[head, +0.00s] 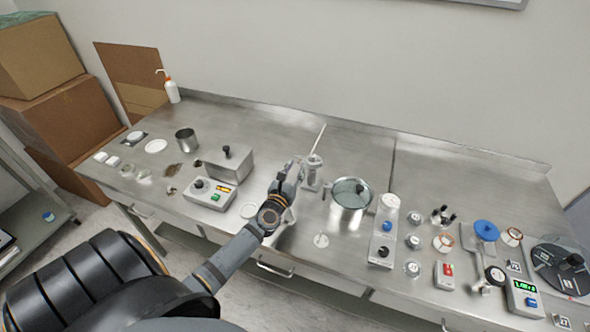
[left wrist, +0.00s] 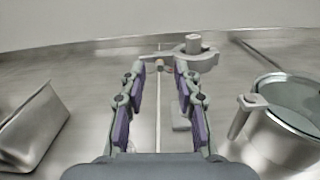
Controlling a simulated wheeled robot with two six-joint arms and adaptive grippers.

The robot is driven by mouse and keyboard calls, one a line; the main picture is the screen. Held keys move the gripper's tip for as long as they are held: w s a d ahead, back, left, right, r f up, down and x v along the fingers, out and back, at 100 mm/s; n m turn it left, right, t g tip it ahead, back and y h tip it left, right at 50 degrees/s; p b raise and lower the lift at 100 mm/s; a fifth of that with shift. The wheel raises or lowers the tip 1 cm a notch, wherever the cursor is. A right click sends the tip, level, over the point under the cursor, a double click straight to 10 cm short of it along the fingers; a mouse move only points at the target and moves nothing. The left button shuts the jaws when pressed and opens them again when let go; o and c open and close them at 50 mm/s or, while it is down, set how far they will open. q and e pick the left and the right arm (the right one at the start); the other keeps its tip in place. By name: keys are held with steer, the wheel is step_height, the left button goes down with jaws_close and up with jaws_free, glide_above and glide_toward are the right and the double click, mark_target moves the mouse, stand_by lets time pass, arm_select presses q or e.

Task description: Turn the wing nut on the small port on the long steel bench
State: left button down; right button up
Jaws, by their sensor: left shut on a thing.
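The small port (head: 313,172) is a grey metal fitting standing on the long steel bench (head: 340,140), near the middle. In the left wrist view the port (left wrist: 193,47) shows just past my fingertips, with a short arm reaching to the left. The wing nut (left wrist: 161,65) is a small pale piece at the fingertips. My left gripper (head: 297,166) reaches the port from its left side. The fingers partly hide the nut. My right gripper is out of view.
A steel pot with a glass lid (head: 350,193) stands close right of the port. A steel box (head: 225,163) and a control unit (head: 210,193) stand to the left. Several small parts and devices crowd the bench's right side. The bench behind the port is clear.

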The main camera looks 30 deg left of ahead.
arm_select(q)
steer(key=m+p, duration=0.1)
steer(key=m, duration=0.2)
steer(key=shift+r+m, duration=0.1)
steer(key=shift+m, duration=0.3)
steer(key=m+p, duration=0.1)
steer(key=m, duration=0.3)
steer(key=shift+m+p, duration=0.3)
steer(key=m+p, duration=0.1)
steer(key=m, duration=0.3)
steer(key=shift+d, duration=0.1)
steer(key=shift+m+p, duration=0.7)
steer(key=shift+m, duration=1.4)
steer(key=c, duration=1)
jaws_free()
steer(key=shift+f, duration=0.2)
steer(key=shift+o, duration=0.2)
